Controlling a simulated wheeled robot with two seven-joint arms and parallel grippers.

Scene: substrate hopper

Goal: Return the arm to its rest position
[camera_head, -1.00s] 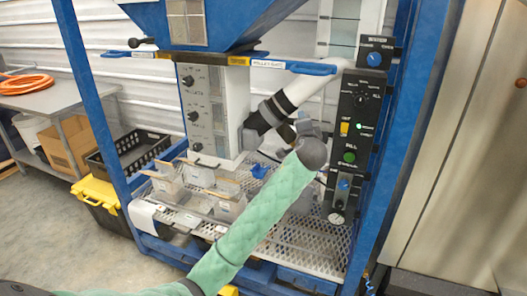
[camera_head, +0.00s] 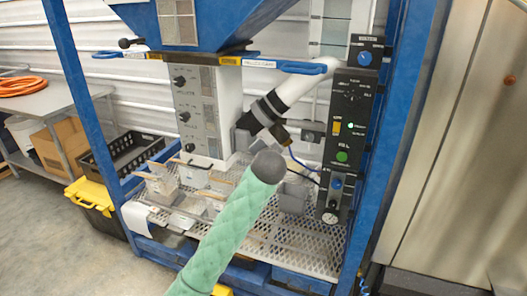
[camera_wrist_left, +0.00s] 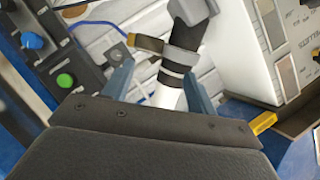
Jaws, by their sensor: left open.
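My left arm (camera_head: 232,215), in a green quilted sleeve, reaches up from the bottom of the head view to a dark rounded joint in front of the hopper frame. The left gripper is not clearly visible there. In the left wrist view my left gripper (camera_wrist_left: 158,62) has its two blue-grey fingers spread apart, with nothing seen held. The black-and-white pipe (camera_wrist_left: 175,80) shows behind the gap between the fingers; contact cannot be told. The same pipe (camera_head: 292,88) slants down from the hopper in the head view. My right gripper is not in view.
The blue frame (camera_head: 400,150) carries a black control panel (camera_head: 351,120) on the right. A perforated shelf (camera_head: 300,240) holds several small pots at its left. A yellow-lidded bin (camera_head: 92,195) and a side table (camera_head: 55,95) stand left. Open floor lies at lower left.

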